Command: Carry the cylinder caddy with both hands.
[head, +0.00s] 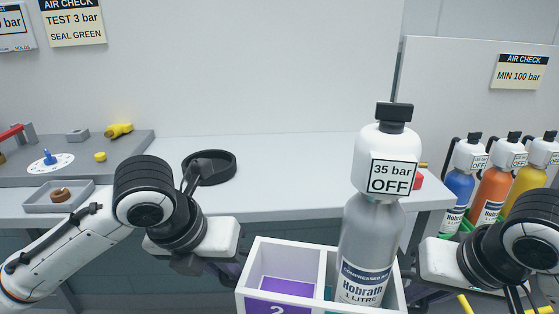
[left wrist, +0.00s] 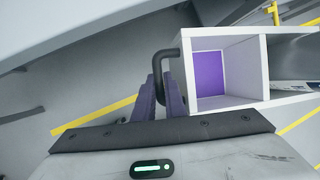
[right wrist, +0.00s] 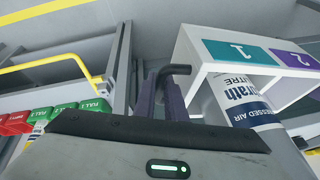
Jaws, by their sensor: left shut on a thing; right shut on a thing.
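The white cylinder caddy (head: 322,275) is at the lower middle of the head view, in front of the bench. Its left compartment is empty, with a purple panel marked 2. A grey cylinder (head: 370,235) with a white head reading 35 bar OFF stands upright in the right compartment. My left gripper (head: 235,272) is at the caddy's left side; in the left wrist view its fingers (left wrist: 162,98) are shut on a black side handle (left wrist: 165,58). My right gripper (head: 408,274) is at the right side; in the right wrist view its fingers (right wrist: 162,97) are shut on the other handle (right wrist: 176,70).
A grey bench (head: 300,165) runs behind the caddy, with a round black dish (head: 209,167), a grey tray (head: 58,197) and a yellow fitting (head: 118,130). Blue (head: 460,185), orange (head: 494,190) and yellow (head: 527,183) cylinders stand at the right. Yellow lines (left wrist: 100,119) mark the floor.

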